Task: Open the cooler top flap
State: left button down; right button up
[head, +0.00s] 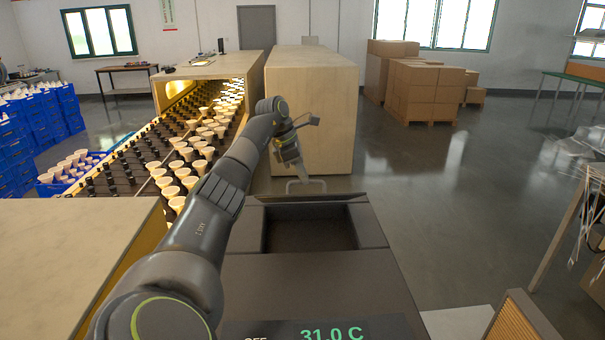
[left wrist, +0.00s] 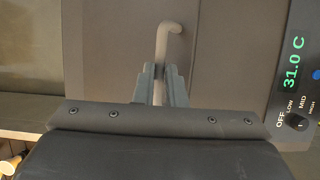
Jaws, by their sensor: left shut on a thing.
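The dark grey-brown cooler (head: 320,285) stands in front of me. Its top opening (head: 312,232) is uncovered and shows a dark, recessed inside. The top flap (head: 312,198) shows edge-on as a thin dark strip raised along the far side of the opening. A pale bar handle (head: 305,186) rises above that strip. My left gripper (head: 300,178) reaches over the opening and is shut on the handle. In the left wrist view its fingers (left wrist: 159,85) close around the bent handle (left wrist: 170,28), against a brown panel. My right gripper is not in view.
The cooler's front panel display (head: 330,333) reads 31.0 C; a knob (left wrist: 298,122) sits beside it. A tall beige box (head: 312,105) stands behind the cooler. The floor at right (head: 440,200) is clear.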

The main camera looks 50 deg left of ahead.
pick_arm(q)
jog(key=shift+a+f, duration=0.2)
dwell(0.3)
